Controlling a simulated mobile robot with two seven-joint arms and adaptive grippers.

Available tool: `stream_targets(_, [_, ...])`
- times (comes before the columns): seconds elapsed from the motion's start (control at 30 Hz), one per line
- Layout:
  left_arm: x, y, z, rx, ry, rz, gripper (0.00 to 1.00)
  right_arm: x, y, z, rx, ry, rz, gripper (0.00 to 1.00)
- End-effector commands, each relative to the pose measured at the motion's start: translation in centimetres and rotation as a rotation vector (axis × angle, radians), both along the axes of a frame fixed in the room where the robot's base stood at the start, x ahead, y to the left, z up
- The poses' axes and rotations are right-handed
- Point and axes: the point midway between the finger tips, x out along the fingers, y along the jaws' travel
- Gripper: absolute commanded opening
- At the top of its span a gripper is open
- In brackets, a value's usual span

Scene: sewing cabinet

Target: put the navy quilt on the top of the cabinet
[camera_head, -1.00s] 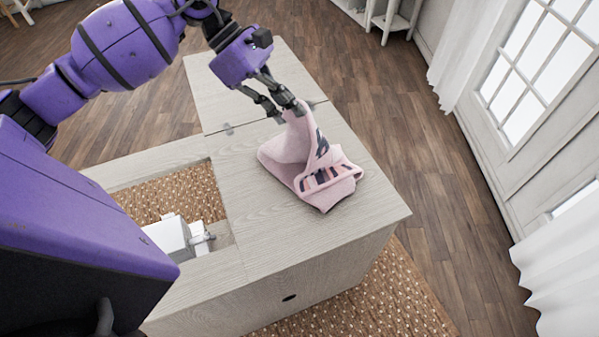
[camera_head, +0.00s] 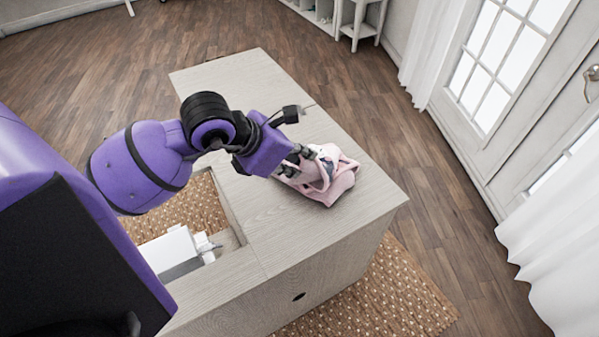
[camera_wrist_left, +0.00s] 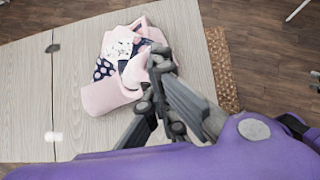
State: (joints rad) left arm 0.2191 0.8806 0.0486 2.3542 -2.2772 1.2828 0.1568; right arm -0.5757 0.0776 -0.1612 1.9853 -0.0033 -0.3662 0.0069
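The quilt (camera_head: 340,177) shows as a crumpled pink cloth with navy and white patterned patches. It rests on the pale wooden top of the cabinet (camera_head: 330,225), on the right part. My left gripper (camera_head: 296,160) is low at the quilt's left side. In the left wrist view its fingers (camera_wrist_left: 158,75) are close together, with a pink fold of the quilt (camera_wrist_left: 110,95) pinched at their tips. The fingers hide part of the fold. My right gripper is not in view.
The cabinet has an open well with a white sewing machine (camera_head: 178,250) in it, left of the quilt. A patterned rug (camera_head: 395,295) lies on the wooden floor. The far cabinet top (camera_head: 235,80) is clear. Curtains and a glazed door stand at the right.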

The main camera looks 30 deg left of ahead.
Motion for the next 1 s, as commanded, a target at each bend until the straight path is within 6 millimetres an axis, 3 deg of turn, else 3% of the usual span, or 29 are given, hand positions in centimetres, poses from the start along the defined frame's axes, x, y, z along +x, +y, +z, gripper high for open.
stream_targets(0.23, [1.8, 1.4, -0.9, -0.001, 0.002, 0.017, 0.0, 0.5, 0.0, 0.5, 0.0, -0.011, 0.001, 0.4])
stream_targets(0.6, [7.3, 5.4, -3.9, -0.002, 0.001, 0.015, 0.0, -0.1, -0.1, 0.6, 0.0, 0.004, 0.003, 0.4])
stream_targets(1.0, [11.1, 8.3, -10.0, -0.002, 0.004, 0.014, 0.0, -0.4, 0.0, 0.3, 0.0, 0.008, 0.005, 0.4])
